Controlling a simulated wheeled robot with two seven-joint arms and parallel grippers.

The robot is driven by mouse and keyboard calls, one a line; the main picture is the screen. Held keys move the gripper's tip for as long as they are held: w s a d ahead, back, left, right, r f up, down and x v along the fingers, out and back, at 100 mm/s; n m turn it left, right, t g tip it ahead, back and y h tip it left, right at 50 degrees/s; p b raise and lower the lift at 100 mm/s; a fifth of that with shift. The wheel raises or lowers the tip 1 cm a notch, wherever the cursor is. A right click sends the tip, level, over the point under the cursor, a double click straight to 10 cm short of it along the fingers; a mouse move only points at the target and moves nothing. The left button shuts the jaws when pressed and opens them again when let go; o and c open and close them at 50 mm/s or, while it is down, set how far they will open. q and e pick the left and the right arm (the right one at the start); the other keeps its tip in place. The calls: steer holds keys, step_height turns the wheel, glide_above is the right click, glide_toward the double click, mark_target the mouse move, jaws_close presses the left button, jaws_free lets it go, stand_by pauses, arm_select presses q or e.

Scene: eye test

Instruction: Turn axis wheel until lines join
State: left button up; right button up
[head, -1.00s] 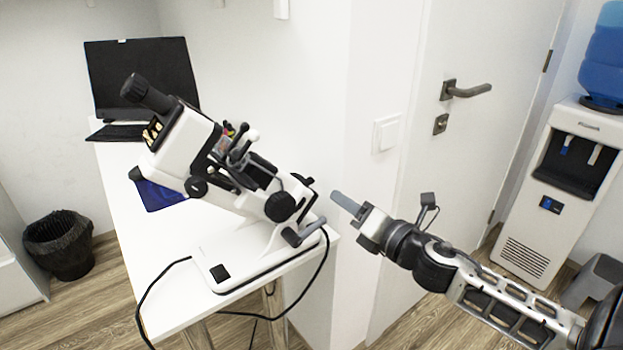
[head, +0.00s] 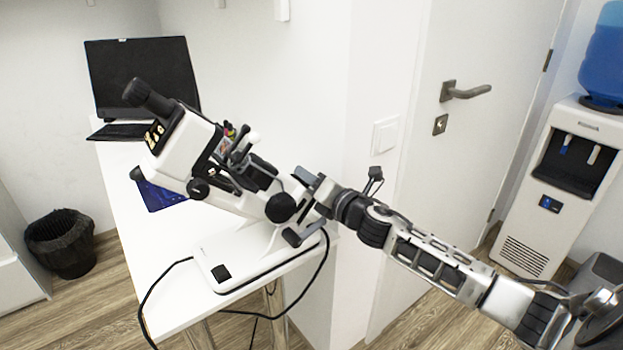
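A white and black lensmeter (head: 187,150) stands tilted on its white base (head: 245,252) on the desk. Its black eyepiece (head: 148,97) points up to the left. A large black knob (head: 281,207) and a smaller black knob (head: 199,188) show on its near side; I cannot tell for sure which part is the axis wheel. My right gripper (head: 307,179) is at the lensmeter's right end, just right of and above the large knob. Its fingers overlap the dark parts there, so contact and opening cannot be told. My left gripper is out of view.
The white desk (head: 150,262) carries a black laptop (head: 142,78) and a dark blue cloth (head: 162,195). A black cable (head: 150,285) loops off the desk's front. A wall corner with a switch (head: 385,135) stands close behind my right arm. A water cooler (head: 560,190) is far right.

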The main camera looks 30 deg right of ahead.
jaws_close()
steer(key=shift+s+a+f+b, duration=0.15)
steer(key=shift+f+b, duration=0.3)
steer(key=shift+b, duration=0.4)
steer(key=shift+s+f+m+t+h+b, duration=0.15)
steer(key=shift+m+t+h+b, duration=0.2)
steer(key=shift+b, duration=0.35)
steer(key=shift+s+a+m+t+h+b, duration=0.1)
steer(key=shift+s+m+t+h+b, duration=0.2)
steer(key=shift+h+b, duration=0.4)
steer(key=shift+r, duration=0.35)
jaws_free()
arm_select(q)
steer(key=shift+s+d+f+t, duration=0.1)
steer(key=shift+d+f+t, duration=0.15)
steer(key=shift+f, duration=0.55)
